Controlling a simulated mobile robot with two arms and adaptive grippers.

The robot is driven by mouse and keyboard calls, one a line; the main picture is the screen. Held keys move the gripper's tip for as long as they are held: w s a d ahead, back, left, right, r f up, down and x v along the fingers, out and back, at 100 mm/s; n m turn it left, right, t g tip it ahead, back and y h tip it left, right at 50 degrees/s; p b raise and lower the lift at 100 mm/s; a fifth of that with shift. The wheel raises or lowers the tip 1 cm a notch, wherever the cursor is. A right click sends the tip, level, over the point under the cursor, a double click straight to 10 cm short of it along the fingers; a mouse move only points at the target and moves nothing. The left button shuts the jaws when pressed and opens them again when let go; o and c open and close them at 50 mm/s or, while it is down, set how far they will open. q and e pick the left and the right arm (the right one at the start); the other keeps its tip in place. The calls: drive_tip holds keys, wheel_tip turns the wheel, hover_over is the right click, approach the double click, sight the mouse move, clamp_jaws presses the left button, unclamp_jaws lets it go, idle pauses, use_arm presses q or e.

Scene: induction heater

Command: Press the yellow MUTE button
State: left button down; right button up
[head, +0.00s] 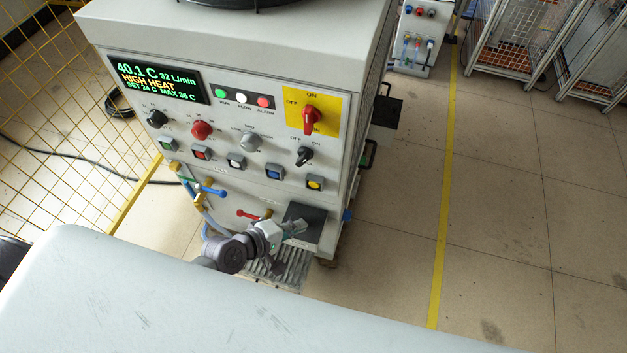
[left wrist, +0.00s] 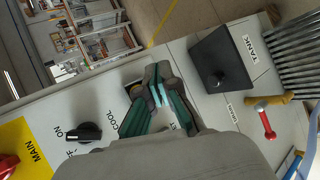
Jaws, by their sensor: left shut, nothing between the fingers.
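My left gripper (head: 297,228) is shut and empty, below the button in the head view and in front of a dark box on the cabinet's lower front. In the left wrist view the closed fingers (left wrist: 162,84) with green pads cover much of the panel near the "COOL" label. A dark button frame shows partly behind them there, and the button itself is largely hidden. Contact cannot be told. My right gripper is not in view.
Above the button are a black rotary switch (head: 304,156) and a red main switch (head: 311,118) on a yellow plate. The dark box (left wrist: 220,60) juts out near the gripper. Valves with a red handle (head: 248,214) and a blue handle (head: 213,191) stick out at the left.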

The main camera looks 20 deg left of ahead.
sight(315, 183)
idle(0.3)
use_arm(q)
drive_tip(key=w+b, duration=0.2)
drive_tip(key=w, duration=0.6)
drive_tip(key=shift+w+d, duration=0.15)
drive_tip(key=shift+w, duration=0.25)
idle(1.2)
drive_tip(key=shift+w, duration=0.45)
drive_tip(key=shift+w+r, duration=0.1)
drive_tip(key=shift+w, duration=0.4)
idle(0.5)
drive_tip(key=shift+s, duration=0.2)
drive_tip(key=shift+s+p, duration=0.4)
drive_tip(key=shift+s, duration=0.3)
